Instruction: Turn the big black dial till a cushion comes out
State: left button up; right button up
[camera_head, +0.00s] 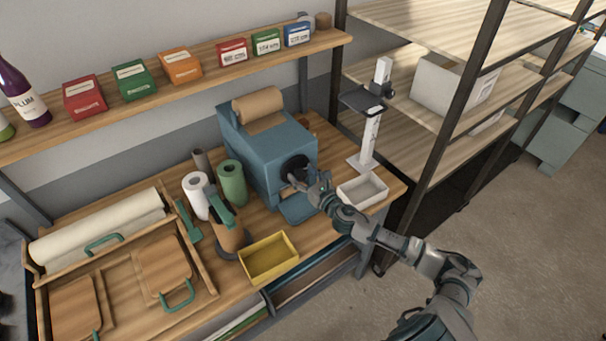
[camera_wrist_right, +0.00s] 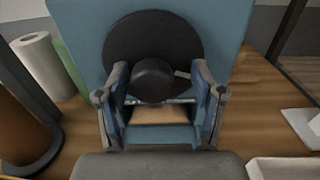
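The blue machine (camera_head: 265,150) stands on the wooden bench with a brown paper roll (camera_head: 258,108) on top. Its big black dial (camera_head: 295,165) is on the front face, partly hidden by my right gripper (camera_head: 298,182). In the right wrist view the dial's round knob (camera_wrist_right: 153,82) sits between the two fingers of my right gripper (camera_wrist_right: 160,78), with a small pointer sticking out to the right. A gap shows at the right finger, so the gripper looks open around the knob. A tan surface (camera_wrist_right: 160,115) shows in the opening below; I cannot tell whether it is paper. My left gripper is not in view.
A yellow tray (camera_head: 268,262) stands at the bench's front, and a white tray (camera_head: 362,190) right of the machine. White and green rolls (camera_head: 232,183) stand to its left. A white post stand (camera_head: 370,135) is behind the white tray. A metal-framed shelf (camera_head: 455,130) rises at right.

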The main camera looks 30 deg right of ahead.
jog(key=shift+a+r, duration=0.1)
jog(key=shift+a, duration=0.2)
jog(key=c, duration=0.8)
jog(key=shift+a, duration=0.15)
jog(key=shift+c, duration=1.4)
jog(key=shift+r, duration=0.1)
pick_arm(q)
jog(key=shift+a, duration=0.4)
